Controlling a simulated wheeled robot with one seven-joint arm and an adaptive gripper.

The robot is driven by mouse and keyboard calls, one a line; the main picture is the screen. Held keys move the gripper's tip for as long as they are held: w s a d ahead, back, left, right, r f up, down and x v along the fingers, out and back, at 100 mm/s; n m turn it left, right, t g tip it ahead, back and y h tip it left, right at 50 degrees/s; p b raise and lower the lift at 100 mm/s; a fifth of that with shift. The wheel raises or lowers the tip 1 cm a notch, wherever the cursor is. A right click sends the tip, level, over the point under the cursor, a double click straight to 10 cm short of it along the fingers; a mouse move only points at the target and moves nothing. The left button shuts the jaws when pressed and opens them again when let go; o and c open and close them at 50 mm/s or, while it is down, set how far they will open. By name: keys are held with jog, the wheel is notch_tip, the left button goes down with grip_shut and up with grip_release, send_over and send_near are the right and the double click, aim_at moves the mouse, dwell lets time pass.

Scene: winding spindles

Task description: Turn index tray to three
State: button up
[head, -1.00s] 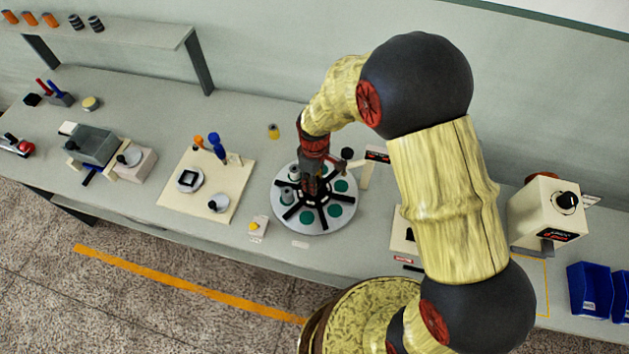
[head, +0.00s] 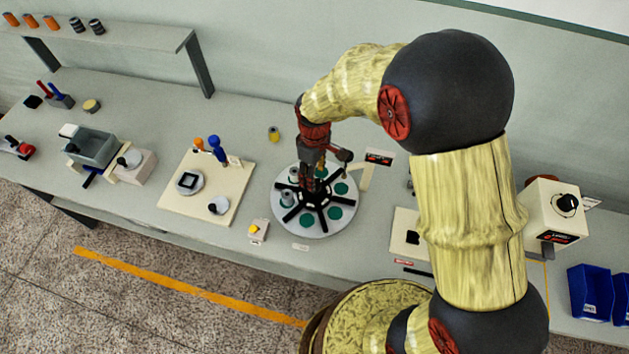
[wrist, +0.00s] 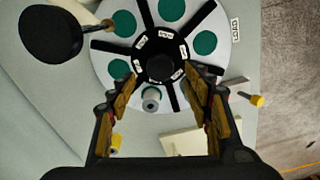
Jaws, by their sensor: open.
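The index tray (head: 328,223) is a round pale disc with black spokes, green pads and a black hub; it lies flat on the bench. In the wrist view the tray (wrist: 109,68) fills the upper middle, with small labels around its hub (wrist: 160,68). Grey spindles (head: 287,198) stand on its left side; one spindle (wrist: 151,97) shows just below the hub in the wrist view. My gripper (head: 316,183) is over the back part of the tray, open and empty. In the wrist view its fingers (wrist: 160,105) spread either side of that spindle. Contact cannot be told.
A cream board (head: 226,212) with fixtures lies left of the tray. A small box with a yellow button (head: 257,231) is at the front.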

notch_tip(320, 180, up, 6)
dwell(0.8)
